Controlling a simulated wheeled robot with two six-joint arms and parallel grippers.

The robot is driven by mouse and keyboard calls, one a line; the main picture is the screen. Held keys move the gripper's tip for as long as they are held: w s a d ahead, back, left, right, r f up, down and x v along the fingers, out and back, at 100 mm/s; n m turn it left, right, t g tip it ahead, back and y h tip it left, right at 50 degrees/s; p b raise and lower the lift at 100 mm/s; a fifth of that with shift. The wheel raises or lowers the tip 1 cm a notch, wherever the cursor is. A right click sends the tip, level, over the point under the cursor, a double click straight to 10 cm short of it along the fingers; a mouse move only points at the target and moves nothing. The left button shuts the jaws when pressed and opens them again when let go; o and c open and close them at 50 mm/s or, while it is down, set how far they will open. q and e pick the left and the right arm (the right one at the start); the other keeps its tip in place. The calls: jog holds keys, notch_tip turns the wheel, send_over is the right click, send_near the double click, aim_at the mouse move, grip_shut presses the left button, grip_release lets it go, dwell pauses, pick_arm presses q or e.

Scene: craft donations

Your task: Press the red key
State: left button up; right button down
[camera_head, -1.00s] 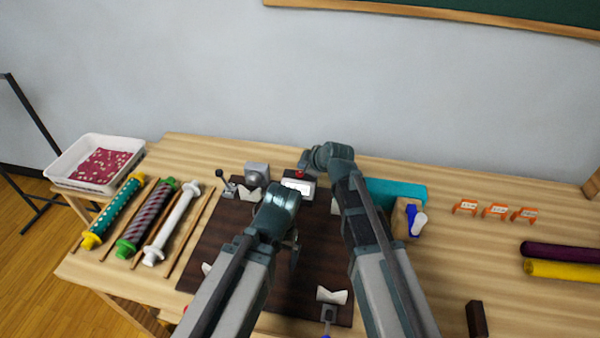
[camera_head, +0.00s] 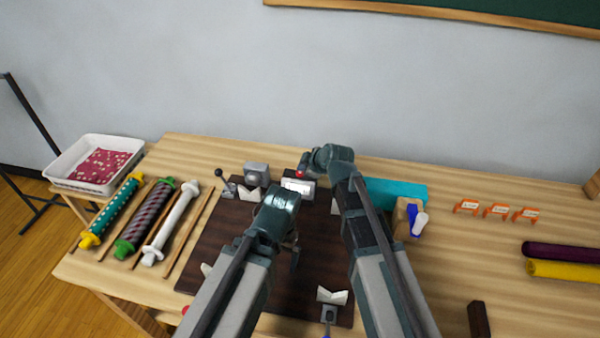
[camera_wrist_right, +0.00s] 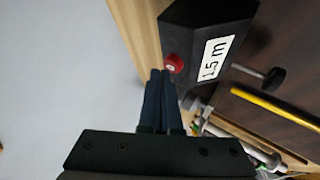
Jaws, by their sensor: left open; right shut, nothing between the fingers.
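The red key (camera_head: 300,174) sits at the back of a small dark box (camera_head: 309,197) with a white display, at the back of the dark board. In the right wrist view the red key (camera_wrist_right: 174,64) is at the tips of my right gripper (camera_wrist_right: 161,74), and the display on the box (camera_wrist_right: 235,25) reads "1.5 m". The right gripper (camera_head: 303,168) is shut and empty, its tips close beside or on the key; I cannot tell if they touch. My left gripper (camera_head: 293,255) is open over the board, partly hidden by its own wrist.
The dark board (camera_head: 225,245) bears white V-shaped holders (camera_head: 332,296), a grey device (camera_head: 257,174) and a small lever (camera_head: 226,182). Patterned rollers (camera_head: 146,217) lie left, near a white tray (camera_head: 62,164). Orange tags (camera_head: 497,211) and dark and yellow rolls (camera_head: 565,270) lie right.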

pick_arm(q)
jog(key=shift+f+b, duration=0.4)
jog(key=shift+f, duration=0.05)
pick_arm(e)
jog(key=shift+f, duration=0.45)
pick_arm(q)
jog(key=shift+r, duration=0.15)
pick_arm(e)
jog(key=shift+r, duration=0.2)
pick_arm(q)
jog(key=shift+r+p, duration=0.75)
jog(key=shift+p, duration=0.15)
pick_arm(e)
jog(key=shift+r, duration=0.7)
notch_tip(320, 180, up, 5)
jog(key=p, duration=0.5)
jog(key=shift+r, duration=0.1)
pick_arm(q)
notch_tip(320, 180, up, 5)
